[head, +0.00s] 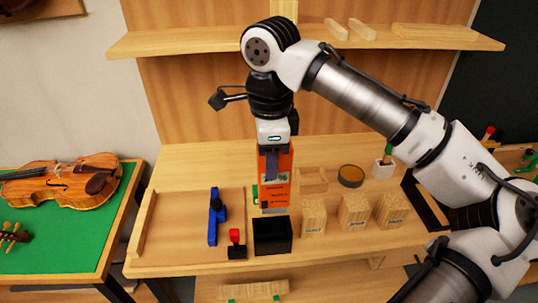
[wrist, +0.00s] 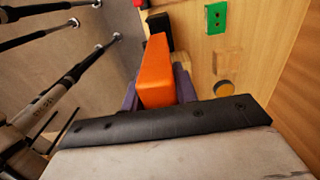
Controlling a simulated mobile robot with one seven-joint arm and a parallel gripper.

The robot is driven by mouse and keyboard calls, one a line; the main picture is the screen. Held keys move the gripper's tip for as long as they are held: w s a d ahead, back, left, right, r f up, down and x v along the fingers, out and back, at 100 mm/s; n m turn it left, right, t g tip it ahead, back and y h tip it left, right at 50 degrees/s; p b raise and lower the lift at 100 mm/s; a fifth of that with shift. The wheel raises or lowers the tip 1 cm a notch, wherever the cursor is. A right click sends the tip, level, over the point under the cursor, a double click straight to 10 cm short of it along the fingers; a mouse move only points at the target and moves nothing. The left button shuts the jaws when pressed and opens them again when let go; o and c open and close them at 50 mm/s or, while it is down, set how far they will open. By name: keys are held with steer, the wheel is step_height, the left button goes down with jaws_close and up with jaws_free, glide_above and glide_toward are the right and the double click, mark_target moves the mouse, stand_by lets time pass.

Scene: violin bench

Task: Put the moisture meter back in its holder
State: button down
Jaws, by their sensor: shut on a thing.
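The moisture meter (head: 277,192) is an orange block with a small display and dark markings. It hangs upright in my gripper (head: 272,163), which is shut on its upper part; in the wrist view the purple fingers of my gripper (wrist: 158,92) sit on both sides of the orange meter (wrist: 158,65). The holder, an open black box (head: 272,238), stands near the bench's front edge, just below the meter in the head view. In the wrist view the black holder (wrist: 160,30) is partly hidden by the meter's far end. Whether the tip is inside the opening cannot be told.
Wooden blocks (head: 313,217) with labels stand right of the holder. A red-topped black item (head: 236,243) and a blue clamp (head: 213,217) are to its left. A green piece (wrist: 216,18) and an amber round tin (head: 351,176) lie behind. A shelf (head: 400,40) spans above.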

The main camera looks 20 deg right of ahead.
mark_target(269, 204)
steer(key=shift+a+r+p, duration=0.1)
steer(key=shift+a+p, duration=0.05)
steer(key=shift+p, duration=0.2)
steer(key=shift+w+f+b, duration=0.1)
steer(key=shift+f+b, duration=2.4)
steer(key=shift+f, duration=1.9)
steer(key=shift+f+b, duration=1.15)
steer(key=shift+f, duration=1.1)
steer(key=c, duration=1)
jaws_free()
step_height(269, 204, up, 14)
steer(key=shift+f+b, duration=0.1)
steer(key=shift+b, duration=0.25)
